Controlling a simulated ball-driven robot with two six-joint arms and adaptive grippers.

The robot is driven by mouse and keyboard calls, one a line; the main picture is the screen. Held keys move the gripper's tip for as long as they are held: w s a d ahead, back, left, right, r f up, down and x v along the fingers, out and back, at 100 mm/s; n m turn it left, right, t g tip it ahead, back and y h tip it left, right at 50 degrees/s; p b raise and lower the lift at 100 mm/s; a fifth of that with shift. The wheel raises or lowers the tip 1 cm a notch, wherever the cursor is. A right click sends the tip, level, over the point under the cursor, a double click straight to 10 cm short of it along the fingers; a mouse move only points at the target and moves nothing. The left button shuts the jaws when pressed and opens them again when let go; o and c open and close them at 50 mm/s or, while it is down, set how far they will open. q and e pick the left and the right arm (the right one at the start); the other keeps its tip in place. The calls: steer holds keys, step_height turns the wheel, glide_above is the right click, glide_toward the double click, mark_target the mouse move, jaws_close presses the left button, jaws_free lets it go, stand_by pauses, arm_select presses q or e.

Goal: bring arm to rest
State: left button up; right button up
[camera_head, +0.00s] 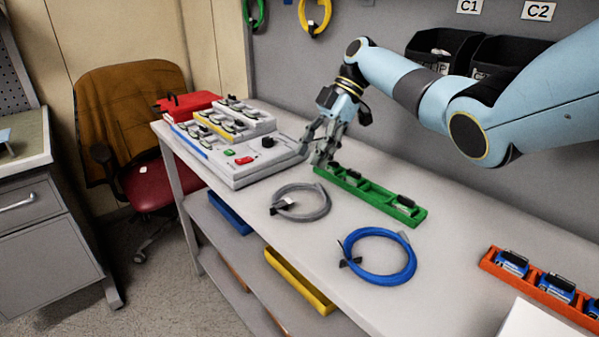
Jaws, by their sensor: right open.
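My right arm comes in from the right edge and reaches over the bench. Its gripper (322,147) points down and is open, near the left end of the green tray (372,207). Nothing shows between its fingers. I cannot tell whether the fingertips touch the bench or the tray. The green tray holds several small dark parts. My left gripper is not in view.
A grey device panel (245,172) stands left of the gripper. A grey cable coil (300,203) and a blue coil (378,256) lie in front. An orange tray (540,290) sits at right. Black bins (443,52) hang on the back wall.

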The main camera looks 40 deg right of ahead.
steer(key=shift+v, duration=0.9)
